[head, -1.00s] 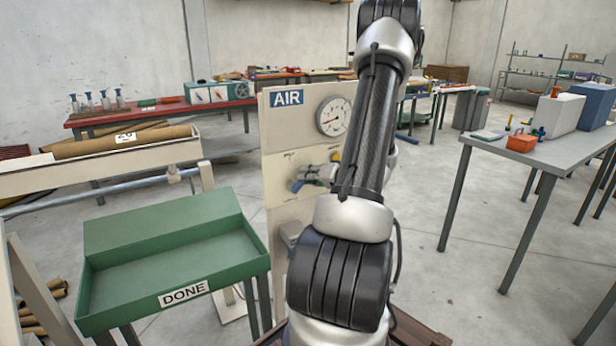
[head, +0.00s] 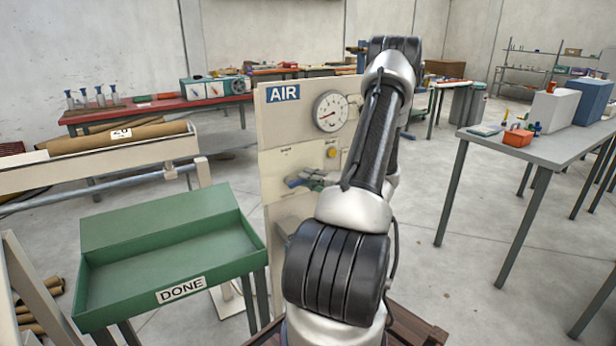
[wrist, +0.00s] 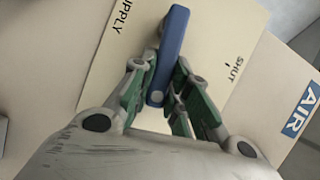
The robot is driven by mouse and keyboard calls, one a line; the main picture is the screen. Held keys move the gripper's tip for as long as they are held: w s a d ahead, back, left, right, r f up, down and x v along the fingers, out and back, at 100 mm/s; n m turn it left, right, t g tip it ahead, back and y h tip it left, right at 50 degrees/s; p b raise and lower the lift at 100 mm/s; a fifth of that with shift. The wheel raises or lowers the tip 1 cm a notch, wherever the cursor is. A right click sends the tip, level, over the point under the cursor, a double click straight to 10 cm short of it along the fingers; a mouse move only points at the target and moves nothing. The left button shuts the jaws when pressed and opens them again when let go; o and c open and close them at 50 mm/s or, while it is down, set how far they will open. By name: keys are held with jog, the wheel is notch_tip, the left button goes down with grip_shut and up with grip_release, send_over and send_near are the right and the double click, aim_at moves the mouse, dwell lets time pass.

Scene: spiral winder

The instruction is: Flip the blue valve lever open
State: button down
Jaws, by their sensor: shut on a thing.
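The blue valve lever (wrist: 167,58) is on the cream air panel (head: 272,135). In the wrist view it runs as a long blue bar between my fingers, with one end beyond the fingertips and the other nearer the palm. My gripper (wrist: 165,68), with green-sided fingers, is shut on the lever. The panel reads SUPPLY on one side of the lever and SHUT with a small mark on the other. In the head view the lever (head: 297,182) shows only partly beside my gripper; my arm hides the rest of the valve area.
A round gauge (head: 330,111) and a yellow button (head: 332,152) are on the panel, above the valve. A green DONE tray (head: 165,260) stands left of the panel. A grey table (head: 545,148) with boxes is at the right. Open floor lies between.

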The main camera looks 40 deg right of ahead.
jog(key=shift+f+m+t, duration=0.4)
jog(key=shift+f+m, duration=0.15)
jog(key=shift+m, duration=0.25)
jog(key=c, duration=1.4)
grip_release()
jog(key=shift+o, duration=0.2)
jog(key=s+d, duration=0.2)
jog(key=s, duration=1)
jog(key=shift+f, duration=0.1)
